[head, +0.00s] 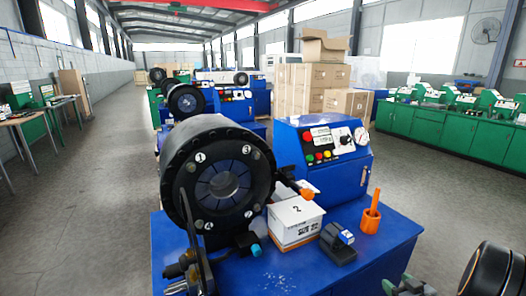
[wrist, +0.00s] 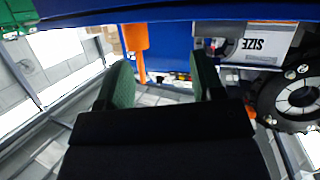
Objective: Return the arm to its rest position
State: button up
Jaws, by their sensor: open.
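My gripper (wrist: 163,78) shows in the wrist view with its two green-padded fingers spread wide apart. Nothing is between the fingers. In the head view, part of my arm is at the lower right corner, beside the blue crimper bench and clear of the things on it. The wrist view is upside down; the blue bench (wrist: 80,18) crosses its top edge.
A black crimper head (head: 180,165), a white box marked 2 (head: 293,222), a dark block with a blue part (head: 338,244) and an orange holder with a stick (head: 371,219) stand on the bench (head: 375,258). Green cabinets (head: 440,133) are at right.

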jog(key=s+d+f+m+g+h, duration=0.2)
jog(key=s+d+m+g+h, duration=0.1)
jog(key=d+g+h, duration=0.1)
jog(key=s+a+r+m+g+h, duration=0.2)
jog(key=s+a+r+g, duration=0.15)
jog(key=g, duration=0.25)
jog(key=s+a+r+n+y, duration=0.1)
jog(key=s+a+r, duration=0.1)
jog(key=a, duration=0.6)
jog(key=s+a+r+n+y, duration=0.1)
jog(key=s+a+r+y, duration=0.1)
jog(key=a+r, duration=0.3)
jog(key=s+a+r+y, duration=0.1)
jog(key=s+a+r, duration=0.2)
jog(key=a, duration=0.9)
jog(key=shift+a+r+n+y, duration=0.3)
jog(key=shift+a+r+n, duration=0.1)
jog(key=shift+r, duration=0.05)
